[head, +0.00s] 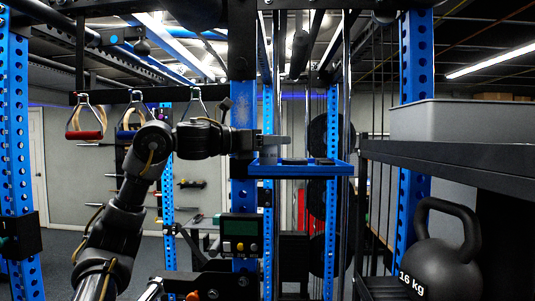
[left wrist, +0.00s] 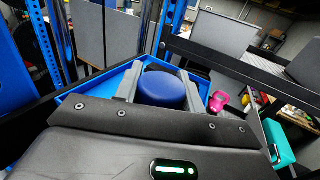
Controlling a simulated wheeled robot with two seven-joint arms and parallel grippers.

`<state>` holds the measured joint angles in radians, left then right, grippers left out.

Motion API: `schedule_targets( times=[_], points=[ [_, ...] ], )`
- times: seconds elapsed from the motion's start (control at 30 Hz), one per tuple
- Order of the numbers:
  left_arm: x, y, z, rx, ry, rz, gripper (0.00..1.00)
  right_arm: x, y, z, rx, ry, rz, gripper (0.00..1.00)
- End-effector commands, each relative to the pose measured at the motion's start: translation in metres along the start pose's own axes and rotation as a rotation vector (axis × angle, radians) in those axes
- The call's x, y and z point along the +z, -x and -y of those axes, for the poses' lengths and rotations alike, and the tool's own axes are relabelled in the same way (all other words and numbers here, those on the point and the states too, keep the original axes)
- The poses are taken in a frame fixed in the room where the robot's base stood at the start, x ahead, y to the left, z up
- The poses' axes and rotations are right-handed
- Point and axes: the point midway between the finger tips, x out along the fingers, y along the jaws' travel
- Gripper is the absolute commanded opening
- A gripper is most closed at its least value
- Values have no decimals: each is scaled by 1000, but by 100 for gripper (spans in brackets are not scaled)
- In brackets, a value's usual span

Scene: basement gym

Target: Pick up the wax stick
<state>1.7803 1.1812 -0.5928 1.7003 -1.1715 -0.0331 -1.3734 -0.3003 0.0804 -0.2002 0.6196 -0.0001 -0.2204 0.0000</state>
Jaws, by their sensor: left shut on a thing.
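My left arm reaches across the head view to a shallow blue tray (head: 300,171) fixed at the rack. My left gripper (head: 280,144) is over the left part of this tray, its grey fingers low at the tray. In the left wrist view, the left gripper (left wrist: 160,86) is shut on a blue, round-topped piece, which I take for the wax stick (left wrist: 162,88). One finger is on each side of it. The blue tray (left wrist: 78,102) shows around it. The stick's lower part is hidden, so I cannot tell whether it touches the tray. My right gripper is not in view.
A blue rack upright (head: 245,200) stands close to the left gripper. A dark shelf (head: 450,160) with a grey bin (head: 460,120) is to the right, with a 16 kg kettlebell (head: 440,262) below. A pink item (left wrist: 219,101) and a teal item (left wrist: 279,143) show beyond the tray.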

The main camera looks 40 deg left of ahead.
Motion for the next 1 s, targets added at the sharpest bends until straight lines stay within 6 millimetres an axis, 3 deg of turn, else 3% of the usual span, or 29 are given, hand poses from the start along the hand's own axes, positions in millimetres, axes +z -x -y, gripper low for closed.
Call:
schedule_targets(
  times=[0.37,0.57,0.9,1.0],
  points=[
    [6,0,0,0,0,2,15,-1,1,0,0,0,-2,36],
    [33,0,1,-3,0,6,15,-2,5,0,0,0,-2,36],
    [99,49,-25,-1,3,7,15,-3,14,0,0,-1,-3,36],
    [106,70,-36,0,3,6,15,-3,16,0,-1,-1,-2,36]
  ],
)
